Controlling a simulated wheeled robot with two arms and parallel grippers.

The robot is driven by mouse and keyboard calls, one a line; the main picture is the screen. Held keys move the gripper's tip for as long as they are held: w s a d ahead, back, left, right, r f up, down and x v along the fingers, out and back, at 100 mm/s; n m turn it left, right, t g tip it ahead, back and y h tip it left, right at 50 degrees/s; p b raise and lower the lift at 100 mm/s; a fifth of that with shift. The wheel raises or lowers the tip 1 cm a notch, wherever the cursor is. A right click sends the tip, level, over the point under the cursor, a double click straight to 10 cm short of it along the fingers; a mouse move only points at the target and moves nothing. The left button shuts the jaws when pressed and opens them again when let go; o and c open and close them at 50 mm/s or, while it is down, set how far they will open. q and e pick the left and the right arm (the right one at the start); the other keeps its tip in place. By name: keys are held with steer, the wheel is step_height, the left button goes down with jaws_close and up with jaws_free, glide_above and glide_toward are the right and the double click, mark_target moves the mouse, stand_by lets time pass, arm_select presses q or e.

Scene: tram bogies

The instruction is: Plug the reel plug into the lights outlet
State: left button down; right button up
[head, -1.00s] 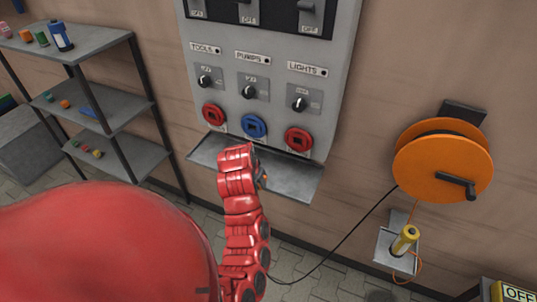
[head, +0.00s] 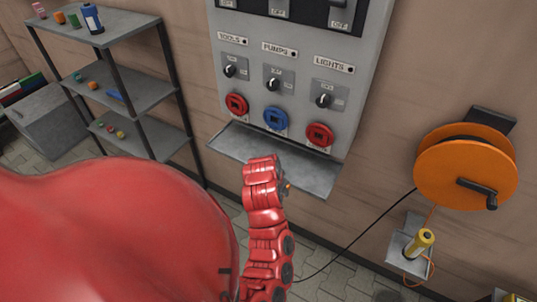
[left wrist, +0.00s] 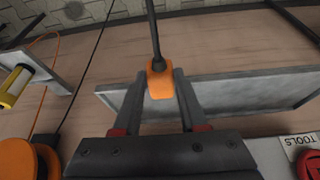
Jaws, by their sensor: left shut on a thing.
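The reel plug (left wrist: 159,80) is a small orange block with a black cable leaving it, in the left wrist view. My left gripper (left wrist: 160,92) is shut on it. In the head view, a bit of orange shows beside my red left wrist, just in front of and below the metal shelf under the panel; the fingers are mostly hidden. The lights outlet (head: 320,135) is the red round socket at the right of the row, under the LIGHTS label. The plug is apart from it. The cable reel (head: 466,167) is an orange drum on the wall at the right.
The blue pumps outlet (head: 276,118) and red tools outlet (head: 237,104) sit left of the lights outlet. The metal shelf (head: 270,155) juts out below them. A yellow cylinder (head: 419,243) stands on a small bracket. A shelving rack (head: 125,30) stands at left.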

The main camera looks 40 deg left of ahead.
arm_select(q)
steer(key=s+d+f+m+b, duration=0.1)
steer(key=d+f+b, duration=0.1)
steer(key=d+f, duration=0.5)
steer(key=s+d+f+m+b, duration=0.1)
steer(key=d+f, duration=0.6)
steer(key=d, duration=0.7)
steer(key=s+b, duration=0.1)
steer(key=b, duration=0.1)
steer(key=shift+s+f+h+b, duration=0.2)
steer(key=shift+h+b, duration=0.1)
steer(key=shift+h, duration=0.1)
